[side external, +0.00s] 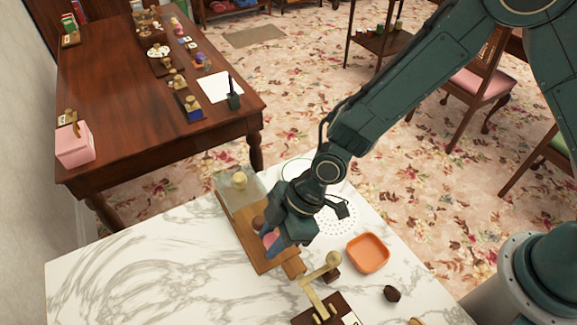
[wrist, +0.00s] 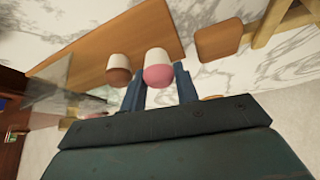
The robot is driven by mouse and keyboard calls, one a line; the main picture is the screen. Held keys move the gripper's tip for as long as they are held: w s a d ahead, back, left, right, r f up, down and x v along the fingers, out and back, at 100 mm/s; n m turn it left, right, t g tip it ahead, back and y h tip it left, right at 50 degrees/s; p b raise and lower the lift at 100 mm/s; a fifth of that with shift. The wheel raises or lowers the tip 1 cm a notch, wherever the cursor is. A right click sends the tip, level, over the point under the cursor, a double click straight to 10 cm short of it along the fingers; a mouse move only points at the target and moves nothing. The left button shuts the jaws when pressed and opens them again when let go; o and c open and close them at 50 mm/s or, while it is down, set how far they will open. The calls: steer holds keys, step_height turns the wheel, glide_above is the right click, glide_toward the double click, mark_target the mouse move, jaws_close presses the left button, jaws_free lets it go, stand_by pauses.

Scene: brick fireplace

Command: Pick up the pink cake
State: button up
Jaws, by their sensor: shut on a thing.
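The pink cake (wrist: 158,72) has a pink top and a white lower part. In the wrist view it sits between the two blue fingers of my gripper (wrist: 160,80), which is shut on it. In the side view the pink cake (side external: 270,239) is mostly hidden by my gripper (side external: 273,244), which is low over the wooden board (side external: 246,228). I cannot tell whether the cake touches the board. A brown cake (wrist: 118,72) with a white lower part stands close beside it, just left of the fingers in the wrist view.
A clear glass-like cover with a knob (side external: 239,181) is at the board's far end. An orange dish (side external: 368,252), a small dark object (side external: 391,293) and a brass-armed item (side external: 322,280) are to the right. The marble table's left part (side external: 130,265) is clear.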

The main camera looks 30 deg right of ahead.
mark_target(272, 237)
step_height(272, 237, up, 18)
steer(key=shift+r, duration=0.25)
stand_by(0.3)
stand_by(0.5)
